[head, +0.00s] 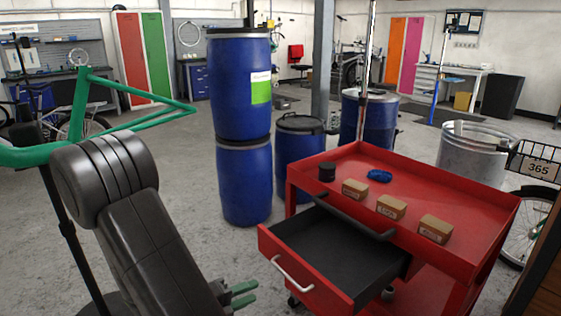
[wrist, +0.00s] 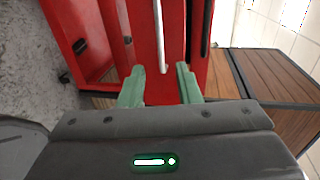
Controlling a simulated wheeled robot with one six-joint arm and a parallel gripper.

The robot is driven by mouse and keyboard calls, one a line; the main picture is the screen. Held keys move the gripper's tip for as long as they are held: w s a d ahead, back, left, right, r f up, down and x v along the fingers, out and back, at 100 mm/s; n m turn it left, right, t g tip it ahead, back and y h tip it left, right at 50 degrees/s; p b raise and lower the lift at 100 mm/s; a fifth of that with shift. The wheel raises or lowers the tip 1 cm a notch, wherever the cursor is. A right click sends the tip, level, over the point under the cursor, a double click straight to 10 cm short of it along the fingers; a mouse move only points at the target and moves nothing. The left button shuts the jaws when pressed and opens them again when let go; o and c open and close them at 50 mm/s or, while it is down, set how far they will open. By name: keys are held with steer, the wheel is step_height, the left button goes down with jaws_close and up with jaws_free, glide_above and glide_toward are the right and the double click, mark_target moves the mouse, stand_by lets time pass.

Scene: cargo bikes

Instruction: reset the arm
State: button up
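My gripper (head: 244,294) shows at the bottom of the head view, its two green fingers pointing right toward the red cart (head: 480,222). In the wrist view my gripper (wrist: 160,69) has its fingers apart, with nothing held. The cart's drawer (head: 345,253) is pulled open and looks empty. Its light handle (head: 293,273) is right of my fingers in the head view. In the wrist view the handle (wrist: 163,38) runs into the gap between the fingertips; I cannot tell the distance to it.
The cart top holds small cardboard boxes (head: 391,207), a blue coil (head: 379,176) and a dark cylinder (head: 327,172). Stacked blue barrels (head: 243,180) stand behind. A green bike frame (head: 150,118) is at left. Wooden panelling (wrist: 278,82) shows at right in the wrist view.

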mark_target(287, 276)
steer(key=b+x, duration=0.3)
steer(key=x, duration=0.8)
steer(key=shift+d, duration=0.1)
steer(key=shift+x, duration=0.75)
steer(key=shift+r, duration=0.2)
